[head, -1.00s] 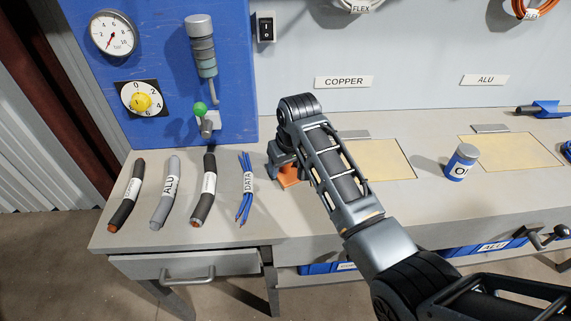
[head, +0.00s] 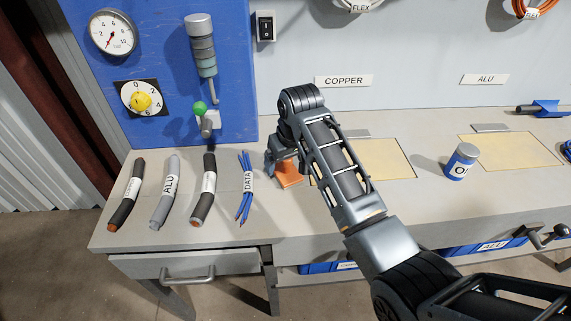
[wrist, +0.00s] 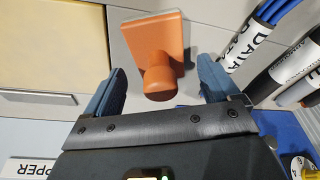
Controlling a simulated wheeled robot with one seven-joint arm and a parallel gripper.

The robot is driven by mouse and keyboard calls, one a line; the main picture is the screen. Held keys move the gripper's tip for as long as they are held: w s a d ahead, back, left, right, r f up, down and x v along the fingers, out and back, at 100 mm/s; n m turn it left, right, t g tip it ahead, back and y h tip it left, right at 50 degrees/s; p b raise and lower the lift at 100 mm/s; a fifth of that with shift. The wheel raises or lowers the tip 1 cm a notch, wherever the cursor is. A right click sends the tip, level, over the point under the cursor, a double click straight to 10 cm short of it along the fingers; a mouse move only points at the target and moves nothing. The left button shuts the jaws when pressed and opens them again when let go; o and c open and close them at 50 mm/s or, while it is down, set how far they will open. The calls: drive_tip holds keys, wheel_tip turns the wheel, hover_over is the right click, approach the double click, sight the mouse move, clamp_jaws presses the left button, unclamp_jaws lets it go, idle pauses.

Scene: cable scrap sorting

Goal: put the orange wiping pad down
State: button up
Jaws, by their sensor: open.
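The orange wiping pad (head: 288,175) lies on the grey bench top, just right of the blue DATA cable bundle. In the wrist view the pad (wrist: 152,42) shows a flat square base and a round knob handle. My gripper (head: 279,160) is just above and behind the pad in the head view, partly hidden by my own arm. In the wrist view my gripper (wrist: 165,85) is open, with a blue finger on each side of the knob and a gap on both sides. The pad appears to rest on the bench.
Several cable pieces, including the DATA bundle (head: 246,187) and the ALU cable (head: 169,190), lie left of the pad. A blue panel with a green-knobbed lever (head: 201,109) stands behind. A small labelled jar (head: 461,161) stands right, between two yellow bench areas (head: 380,158).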

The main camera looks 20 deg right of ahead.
sight(291, 178)
drive_tip(key=v, duration=1)
drive_tip(key=shift+w, duration=0.1)
